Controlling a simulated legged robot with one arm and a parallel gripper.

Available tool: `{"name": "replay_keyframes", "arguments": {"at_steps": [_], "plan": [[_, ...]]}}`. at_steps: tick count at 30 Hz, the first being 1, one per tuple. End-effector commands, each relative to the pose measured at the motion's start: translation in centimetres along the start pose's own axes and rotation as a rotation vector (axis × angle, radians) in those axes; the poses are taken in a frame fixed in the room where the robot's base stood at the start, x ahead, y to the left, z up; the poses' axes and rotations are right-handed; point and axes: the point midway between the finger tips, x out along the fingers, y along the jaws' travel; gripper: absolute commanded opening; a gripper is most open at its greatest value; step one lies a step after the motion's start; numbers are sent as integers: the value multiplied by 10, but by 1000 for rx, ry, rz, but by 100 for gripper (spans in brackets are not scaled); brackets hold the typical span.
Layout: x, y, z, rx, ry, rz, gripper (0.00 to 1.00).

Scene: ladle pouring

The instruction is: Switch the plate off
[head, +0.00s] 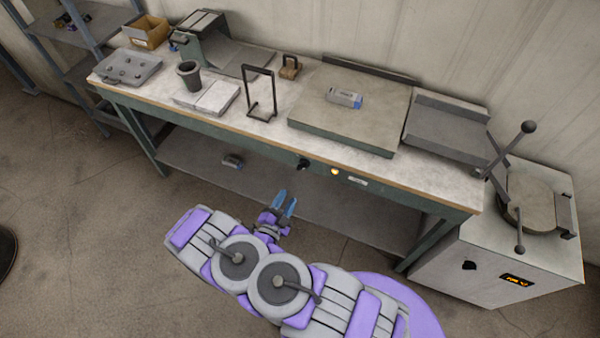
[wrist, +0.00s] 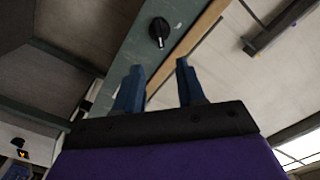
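The plate (head: 355,128) is a square grey slab on the workbench, right of centre in the head view. A black rotary knob (head: 303,164) sits on the bench's green front rail, left of a lit amber lamp (head: 335,171) and a small white label (head: 357,181). The knob also shows in the wrist view (wrist: 158,30), beyond my fingertips, with a small pale mark on its lower part. My gripper (head: 286,199) is open and empty, in front of and below the rail. Its two blue fingers also show apart in the wrist view (wrist: 159,65), not touching the knob.
A small grey-and-blue block (head: 344,98) lies on the plate. A wire stand (head: 260,95), a dark cup (head: 189,74) and white slabs (head: 215,98) stand to its left. A white cabinet (head: 490,265) with another black knob and amber display stands at right. Open floor lies in front.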

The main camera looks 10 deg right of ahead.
Motion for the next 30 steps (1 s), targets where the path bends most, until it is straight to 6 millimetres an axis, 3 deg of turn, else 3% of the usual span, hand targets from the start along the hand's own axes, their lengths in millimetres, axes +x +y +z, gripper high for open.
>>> {"name": "replay_keyframes", "arguments": {"at_steps": [21,30], "plan": [[98,2,-1,0,3,3,39],[122,1,0,0,1,2,39]]}}
